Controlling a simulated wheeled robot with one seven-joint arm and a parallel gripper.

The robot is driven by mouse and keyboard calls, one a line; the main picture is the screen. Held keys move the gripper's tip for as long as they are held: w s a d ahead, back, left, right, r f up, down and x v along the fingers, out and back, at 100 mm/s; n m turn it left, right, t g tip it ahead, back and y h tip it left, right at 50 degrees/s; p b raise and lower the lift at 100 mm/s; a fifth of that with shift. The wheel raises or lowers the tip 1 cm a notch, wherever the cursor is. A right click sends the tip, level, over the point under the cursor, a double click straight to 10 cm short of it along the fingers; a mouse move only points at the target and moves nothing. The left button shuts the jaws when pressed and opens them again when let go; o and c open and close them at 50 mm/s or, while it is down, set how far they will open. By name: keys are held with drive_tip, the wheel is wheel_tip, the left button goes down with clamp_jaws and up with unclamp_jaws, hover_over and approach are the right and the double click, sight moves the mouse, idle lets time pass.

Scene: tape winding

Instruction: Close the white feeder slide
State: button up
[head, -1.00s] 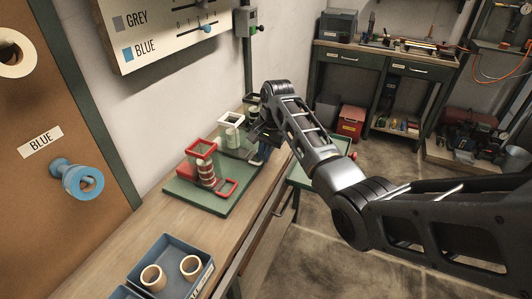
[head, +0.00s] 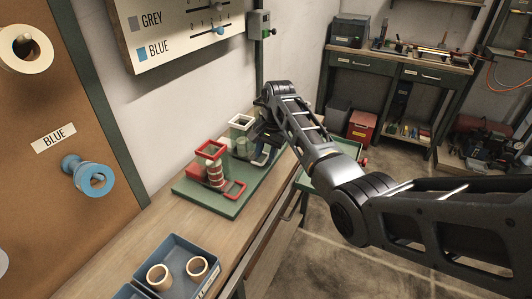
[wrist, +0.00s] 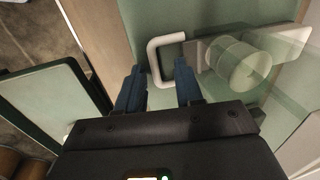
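The white feeder (head: 241,122) stands on a green base board on the bench, behind the red feeder. Its white slide has a U-shaped handle (wrist: 153,58), seen in the wrist view, with a pale plate (wrist: 285,42) and greenish translucent rolls (wrist: 238,65) to the right. My gripper (wrist: 158,84) is open, with its blue fingers on either side of the handle's outer bar. Whether a finger touches the bar I cannot tell.
The red feeder (head: 211,150) with its red handle (head: 235,189) stands nearer on the green board (head: 196,199). A blue tray (head: 190,250) with cream rings is at the front. A green-rimmed tray (wrist: 45,100) lies left in the wrist view.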

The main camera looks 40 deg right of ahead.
wheel_tip(320, 180, up, 8)
drive_tip(key=s, duration=0.1)
drive_tip(key=shift+s+d+f, duration=0.15)
drive_tip(key=shift+d+f, duration=0.05)
idle(0.3)
idle(0.4)
